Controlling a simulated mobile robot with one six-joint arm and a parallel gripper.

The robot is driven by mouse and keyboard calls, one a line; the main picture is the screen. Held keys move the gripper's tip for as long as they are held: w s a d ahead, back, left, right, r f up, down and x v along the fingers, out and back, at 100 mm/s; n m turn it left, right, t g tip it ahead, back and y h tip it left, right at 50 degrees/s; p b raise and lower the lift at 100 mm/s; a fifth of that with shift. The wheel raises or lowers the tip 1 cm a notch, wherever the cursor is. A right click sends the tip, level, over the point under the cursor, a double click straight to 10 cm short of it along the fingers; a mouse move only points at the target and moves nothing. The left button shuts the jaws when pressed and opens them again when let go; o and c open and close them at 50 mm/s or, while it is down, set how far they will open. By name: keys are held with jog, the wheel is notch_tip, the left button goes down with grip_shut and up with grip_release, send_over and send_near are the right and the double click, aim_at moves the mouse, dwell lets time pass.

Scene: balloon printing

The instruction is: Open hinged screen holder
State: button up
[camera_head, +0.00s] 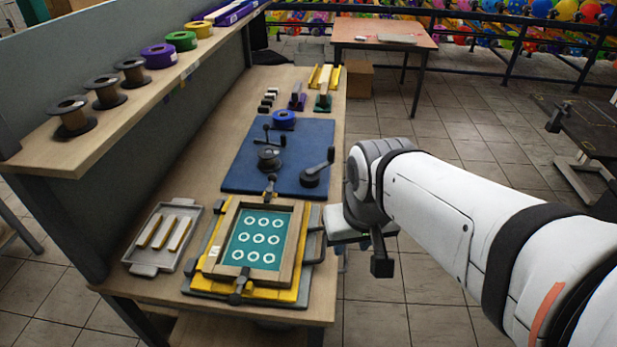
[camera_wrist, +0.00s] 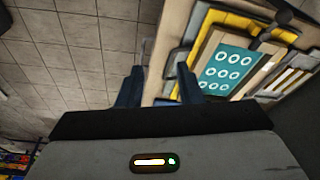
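The hinged screen holder (camera_head: 289,228) is a wooden frame around a teal screen with white rings. It lies flat and closed on a yellow base (camera_head: 208,254) at the table's near end. A dark handle (camera_head: 316,245) stands out from its right side. In the wrist view the teal screen (camera_wrist: 222,69) is at the upper right, tilted in the picture. My gripper (camera_wrist: 158,88) is open, its two dark blue fingers apart with nothing held between them. It is just right of the holder, near the handle; the head view does not show the fingertips clearly.
A grey tray (camera_head: 150,264) with pale strips lies left of the holder. A blue mat (camera_head: 240,178) with a knob and a crank lies behind it. A shelf (camera_head: 110,133) with spools overhangs the left side.

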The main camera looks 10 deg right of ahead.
jog(key=w+d+f+m+g+y, duration=0.15)
jog(key=w+f, duration=0.25)
jog(key=w, duration=0.4)
jog(key=w+f+m+g+y, duration=0.1)
jog(key=w+f+m, duration=0.1)
jog(key=w+f, duration=0.35)
jog(key=shift+h, duration=0.25)
jog(key=f, duration=0.2)
jog(key=w+a+f, duration=0.1)
jog(key=f, duration=0.1)
jog(key=w+f, duration=0.1)
jog(key=f, duration=0.1)
jog(key=shift+a, duration=0.2)
jog(key=shift+r, duration=0.1)
grip_shut()
